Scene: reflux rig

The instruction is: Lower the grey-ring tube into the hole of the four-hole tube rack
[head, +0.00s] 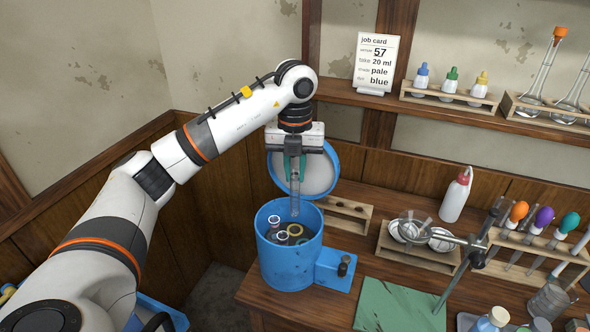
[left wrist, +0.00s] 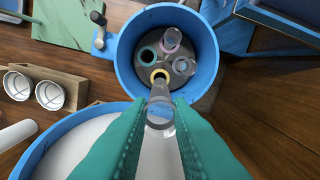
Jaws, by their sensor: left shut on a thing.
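My left gripper (head: 295,165) is shut on a clear glass tube (head: 294,200), held upright above the blue bucket (head: 290,268). Its green fingers cover the tube's upper part, so its ring colour cannot be told. In the left wrist view the gripper (left wrist: 160,125) holds the tube (left wrist: 160,100) pointing at the bucket's inside. The bucket holds ringed positions, one with a yellow ring (left wrist: 160,75) and one with a teal ring (left wrist: 147,54). My right gripper is not in view.
The bucket's raised round lid (head: 318,172) stands close behind the tube. A blue box with a black knob (head: 338,270) joins the bucket's right side. A dish rack (head: 418,250), a clamp stand (head: 470,245) and a green mat (head: 400,307) lie to the right.

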